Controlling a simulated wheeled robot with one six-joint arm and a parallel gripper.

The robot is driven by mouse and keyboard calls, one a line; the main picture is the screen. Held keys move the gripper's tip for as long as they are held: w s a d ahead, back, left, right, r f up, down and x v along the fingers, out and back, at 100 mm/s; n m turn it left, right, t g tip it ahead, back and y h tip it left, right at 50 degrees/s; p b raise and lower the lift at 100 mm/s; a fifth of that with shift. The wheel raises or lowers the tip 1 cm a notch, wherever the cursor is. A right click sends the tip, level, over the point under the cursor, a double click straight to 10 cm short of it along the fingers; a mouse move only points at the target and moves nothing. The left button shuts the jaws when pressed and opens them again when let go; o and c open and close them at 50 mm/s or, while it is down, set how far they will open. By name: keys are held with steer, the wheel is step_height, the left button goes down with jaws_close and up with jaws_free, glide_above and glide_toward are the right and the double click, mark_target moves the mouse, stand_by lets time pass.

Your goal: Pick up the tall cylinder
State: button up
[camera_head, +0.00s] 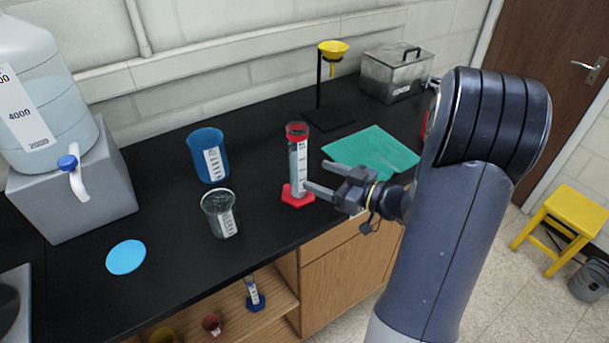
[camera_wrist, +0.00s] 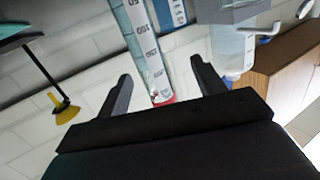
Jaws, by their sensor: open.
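The tall cylinder (camera_head: 298,165) is clear, with a white graduated scale, a red top rim and a red foot. It stands upright on the black bench. My gripper (camera_head: 316,175) is open just to its right, with the fingertips pointing left toward it. In the wrist view, which looks roughly upside down, the cylinder (camera_wrist: 140,40) shows between the two spread fingers of my gripper (camera_wrist: 160,70). Its red rim is partly hidden by the gripper body. Whether the fingertips reach around the cylinder or stop short of it, I cannot tell.
A clear beaker (camera_head: 220,214) and a blue beaker (camera_head: 207,155) stand left of the cylinder. A green cloth (camera_head: 372,152) lies to the right, with a yellow funnel (camera_head: 333,47) on a stand and a metal box (camera_head: 396,73) behind. A blue disc (camera_head: 126,257) lies front left.

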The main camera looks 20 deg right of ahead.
mark_target(297, 158)
steer(key=shift+t, duration=0.3)
steer(key=shift+w+d+p+x, duration=0.25)
steer(key=shift+p+x, duration=0.25)
steer(key=shift+x, duration=1)
steer(key=shift+w+d+p+x, duration=0.25)
steer(key=shift+p+x, duration=0.3)
steer(key=shift+x, duration=0.95)
steer(key=shift+w+d+p+x, duration=0.2)
steer(key=shift+p+x, duration=0.3)
steer(key=shift+x, duration=1)
steer(key=shift+s, duration=0.1)
steer(key=c, duration=1.3)
steer(key=shift+c, duration=0.6)
steer(key=shift+r, duration=0.15)
